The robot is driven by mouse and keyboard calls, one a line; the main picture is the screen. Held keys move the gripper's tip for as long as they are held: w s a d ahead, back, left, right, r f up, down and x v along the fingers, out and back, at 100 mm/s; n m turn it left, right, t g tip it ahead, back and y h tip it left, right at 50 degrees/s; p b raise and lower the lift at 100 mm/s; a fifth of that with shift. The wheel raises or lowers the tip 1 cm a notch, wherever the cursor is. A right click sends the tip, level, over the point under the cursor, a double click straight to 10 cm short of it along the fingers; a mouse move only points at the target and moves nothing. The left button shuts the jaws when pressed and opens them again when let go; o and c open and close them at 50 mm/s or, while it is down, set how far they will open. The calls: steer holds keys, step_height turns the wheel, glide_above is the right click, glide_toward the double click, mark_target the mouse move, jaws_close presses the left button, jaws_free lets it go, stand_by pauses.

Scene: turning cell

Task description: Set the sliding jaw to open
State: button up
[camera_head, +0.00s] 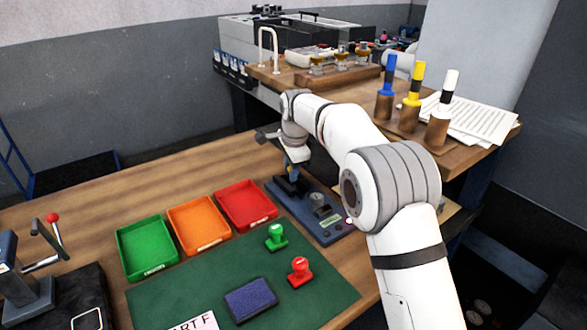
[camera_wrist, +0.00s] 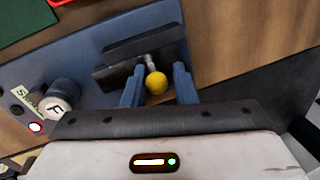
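A blue fixture (camera_head: 335,228) lies on the wooden table beside the green mat; its blue base also fills the left of the wrist view (camera_wrist: 65,55). On it are two dark jaw blocks (camera_wrist: 143,36), close together. A short metal stem with a yellow ball knob (camera_wrist: 156,82) sticks out from the nearer block. My gripper (camera_wrist: 158,84) is open, with its two blue fingers on either side of the knob and a visible gap on each side. In the head view my gripper (camera_head: 291,170) is over the fixture's far end and partly hides the jaws.
The fixture carries a round dial (camera_wrist: 58,108), a label and a lit red button (camera_wrist: 36,127). Green (camera_head: 147,248), orange (camera_head: 199,225) and red (camera_head: 246,206) trays stand to its left. Green (camera_head: 276,238) and red (camera_head: 300,272) stamps stand on the mat (camera_head: 190,290).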

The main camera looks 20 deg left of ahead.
steer(key=o, duration=0.3)
steer(key=shift+a, duration=0.15)
steer(key=shift+o, duration=0.3)
step_height(320, 180, up, 8)
steer(key=s+d, duration=0.1)
steer(key=shift+d+f, duration=0.15)
